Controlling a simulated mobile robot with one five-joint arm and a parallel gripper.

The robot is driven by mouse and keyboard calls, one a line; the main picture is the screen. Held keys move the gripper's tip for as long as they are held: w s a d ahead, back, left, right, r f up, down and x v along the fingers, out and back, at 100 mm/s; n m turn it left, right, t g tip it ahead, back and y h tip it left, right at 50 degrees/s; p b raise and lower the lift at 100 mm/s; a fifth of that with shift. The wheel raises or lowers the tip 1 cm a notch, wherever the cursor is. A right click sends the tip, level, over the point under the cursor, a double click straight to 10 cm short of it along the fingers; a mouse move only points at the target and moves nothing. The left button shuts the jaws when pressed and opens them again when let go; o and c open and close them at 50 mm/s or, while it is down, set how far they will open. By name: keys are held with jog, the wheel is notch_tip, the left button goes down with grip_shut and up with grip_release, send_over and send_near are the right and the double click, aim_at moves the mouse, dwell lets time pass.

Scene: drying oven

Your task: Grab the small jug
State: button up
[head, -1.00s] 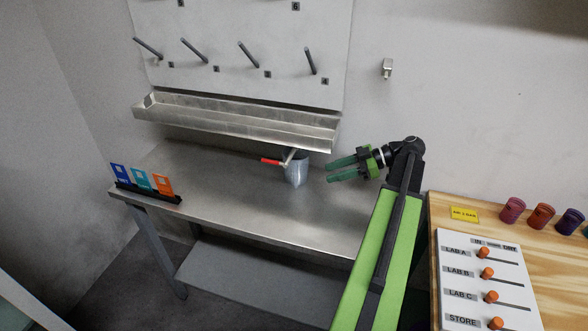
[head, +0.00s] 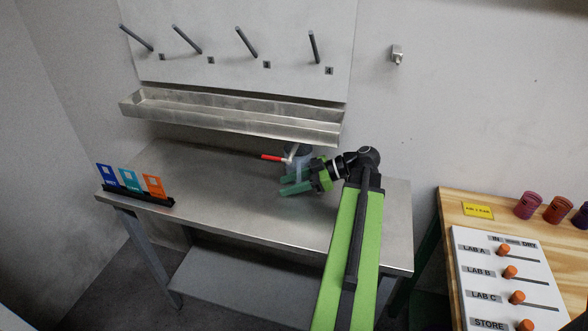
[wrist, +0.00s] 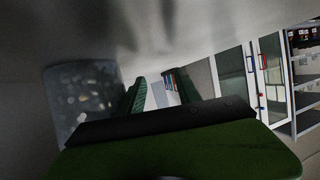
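The small jug (head: 294,163) is grey-blue and stands upright on the steel table, below the metal trough. A red-handled piece (head: 272,158) shows at its top, pointing left. My gripper (head: 283,186) is open, with its green fingers pointing left, in front of the jug and partly hiding it. In the wrist view the jug (wrist: 82,100) appears as a speckled translucent body to the left of both fingers, not in the gap between them. I cannot tell whether a finger touches it. Its lower part is partly hidden by the gripper body.
A black rack (head: 150,196) with blue, teal and orange cards stands at the table's left end. The metal trough (head: 230,119) and pegs are on the wall behind. A wooden bench (head: 455,224) with a slider panel and coloured cups is right. The table's front middle is clear.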

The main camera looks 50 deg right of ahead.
jog(key=shift+a+r, duration=0.1)
jog(key=shift+a, duration=0.05)
jog(key=shift+s, duration=0.1)
grip_shut()
dwell(1.2)
